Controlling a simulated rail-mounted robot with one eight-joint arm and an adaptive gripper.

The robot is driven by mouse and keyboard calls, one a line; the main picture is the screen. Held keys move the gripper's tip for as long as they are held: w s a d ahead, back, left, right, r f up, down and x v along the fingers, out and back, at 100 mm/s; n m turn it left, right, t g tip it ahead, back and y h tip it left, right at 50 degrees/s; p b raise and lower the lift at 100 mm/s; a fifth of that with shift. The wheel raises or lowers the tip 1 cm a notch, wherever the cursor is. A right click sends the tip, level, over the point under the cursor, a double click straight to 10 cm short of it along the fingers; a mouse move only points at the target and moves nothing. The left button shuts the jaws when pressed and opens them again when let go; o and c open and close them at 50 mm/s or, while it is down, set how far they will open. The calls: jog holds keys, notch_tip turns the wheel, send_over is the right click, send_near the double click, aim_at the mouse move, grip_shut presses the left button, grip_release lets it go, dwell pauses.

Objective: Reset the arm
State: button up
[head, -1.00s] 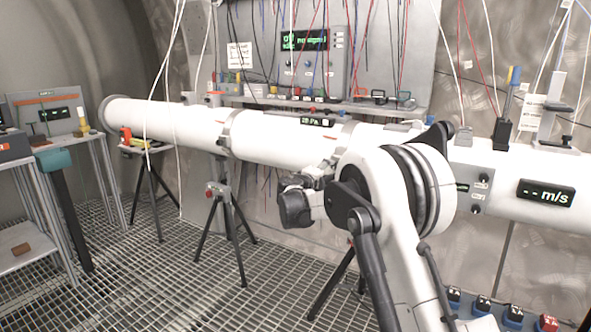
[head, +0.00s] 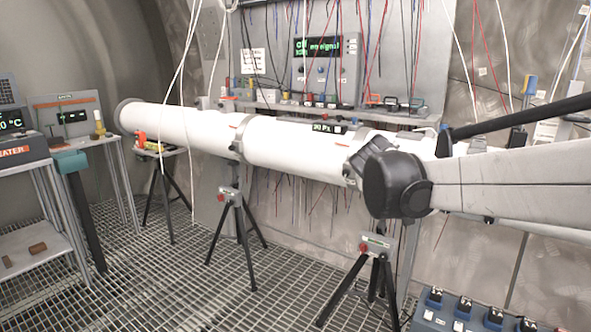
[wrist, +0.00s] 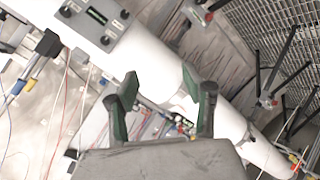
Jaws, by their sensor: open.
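In the head view my arm (head: 500,185) reaches in from the right and crosses in front of the long white pipe (head: 290,148). A dark rounded joint of it shows near the middle right. My gripper is not visible in the head view. In the wrist view my gripper (wrist: 162,103) shows two dark green fingers standing well apart with nothing between them. The white pipe (wrist: 150,62) runs diagonally behind the fingers. How far the fingers are from the pipe I cannot tell.
Tripods (head: 237,225) hold the pipe above a grating floor (head: 180,290). A panel (head: 318,62) with hanging cables stands behind it. A shelf with a heater (head: 22,148) is at the left. Blue-black connector boxes (head: 465,310) sit at the lower right. Open floor lies front left.

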jog(key=s+a+f+m+y, duration=0.1)
jog(key=s+f+y, duration=0.1)
jog(key=s, duration=0.8)
jog(key=s+a+f+m+g+y+p, duration=0.1)
jog(key=s+f, duration=0.3)
jog(key=s, duration=0.7)
jog(key=s+a+f+m+g+y, duration=0.1)
jog(key=s+a+f+y, duration=0.1)
jog(key=s, duration=0.9)
notch_tip(320, 180, down, 2)
jog(key=shift+s+a+f+y, duration=0.1)
jog(key=shift+s+a+y, duration=0.1)
jog(key=shift+a+y, duration=0.25)
jog(key=shift+o, duration=0.5)
jog(key=shift+d, duration=0.1)
